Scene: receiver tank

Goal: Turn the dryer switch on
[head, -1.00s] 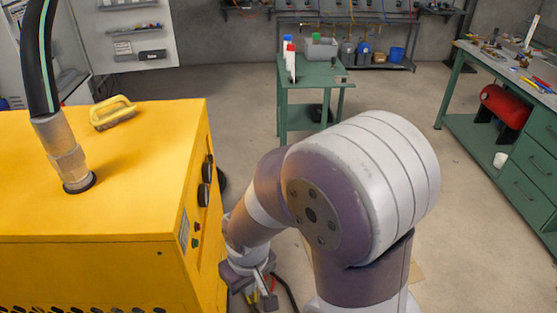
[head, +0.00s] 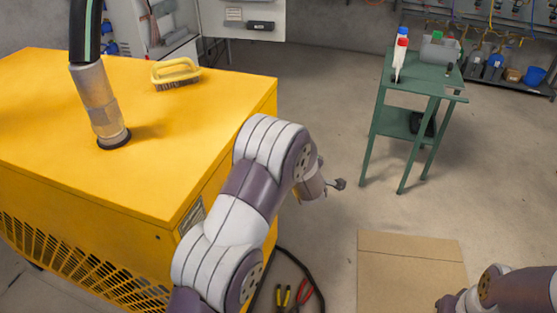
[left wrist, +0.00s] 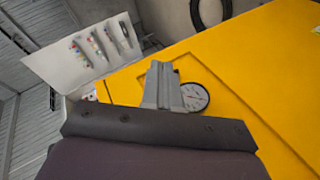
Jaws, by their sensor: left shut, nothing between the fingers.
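The yellow dryer (head: 150,190) stands at the left in the head view. My left arm crosses in front of its right-hand side and hides the gauges and controls there, so I cannot see the switch. My left gripper (head: 338,184) is out to the right of the dryer, apart from it. In the left wrist view the gripper (left wrist: 165,85) is shut and empty, with a round white gauge (left wrist: 195,97) on the yellow panel behind it. My right arm shows at the bottom right; its gripper (head: 447,302) is partly cut off and its jaws are unclear.
A yellow brush (head: 175,72) and a thick hose fitting (head: 98,105) are on the dryer's top. Pliers (head: 293,295) and a black cable lie on the floor by it. A cardboard sheet (head: 410,270) lies to the right. A green cart (head: 425,75) stands behind, with open floor around.

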